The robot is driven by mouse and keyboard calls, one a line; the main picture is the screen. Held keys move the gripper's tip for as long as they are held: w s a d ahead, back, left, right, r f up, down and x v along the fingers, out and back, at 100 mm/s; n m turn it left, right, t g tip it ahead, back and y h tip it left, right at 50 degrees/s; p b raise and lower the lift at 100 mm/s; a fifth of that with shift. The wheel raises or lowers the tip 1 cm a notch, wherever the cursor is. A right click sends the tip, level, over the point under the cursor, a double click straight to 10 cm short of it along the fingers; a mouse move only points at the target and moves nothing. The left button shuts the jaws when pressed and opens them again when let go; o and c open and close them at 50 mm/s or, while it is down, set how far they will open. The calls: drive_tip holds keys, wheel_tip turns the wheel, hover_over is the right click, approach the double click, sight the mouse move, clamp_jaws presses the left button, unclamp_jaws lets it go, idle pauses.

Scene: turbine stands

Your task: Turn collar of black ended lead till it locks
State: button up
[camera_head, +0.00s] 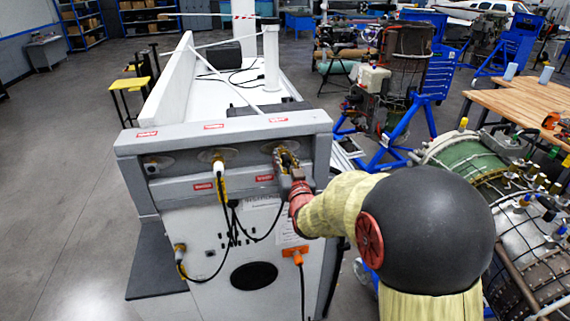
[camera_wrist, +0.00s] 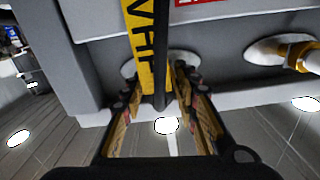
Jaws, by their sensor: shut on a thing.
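My gripper (camera_head: 285,160) is at the right-hand socket of the grey panel (camera_head: 185,183). In the wrist view my gripper (camera_wrist: 156,88) has its two fingers on either side of a black lead (camera_wrist: 160,97) with a yellow lettered tag (camera_wrist: 147,45). It is shut on this lead's end at the socket. The collar itself is mostly hidden by the fingers and tag, so I cannot tell how far it is turned. In the head view the lead (camera_head: 262,238) hangs below my gripper in a loop.
The middle socket holds a yellow-and-brass connector (camera_head: 218,170), also in the wrist view (camera_wrist: 297,52). The left socket (camera_head: 152,168) has no lead. Another yellow connector (camera_head: 180,252) sits lower left. An orange plug (camera_head: 295,252) hangs below my wrist.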

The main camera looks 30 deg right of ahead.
drive_tip(key=m+b, duration=0.1)
drive_tip(key=b, duration=0.1)
drive_tip(key=m+b, duration=0.1)
drive_tip(key=b, duration=0.1)
drive_tip(key=shift+f, duration=0.25)
drive_tip(key=m+b, duration=0.3)
drive_tip(key=b, duration=0.1)
drive_tip(key=m+b, duration=0.2)
drive_tip(key=b, duration=0.1)
drive_tip(key=shift+r+m, duration=0.2)
drive_tip(key=shift+m, duration=0.1)
drive_tip(key=o, duration=1.2)
drive_tip(key=shift+c, duration=0.2)
drive_tip(key=v, duration=1.2)
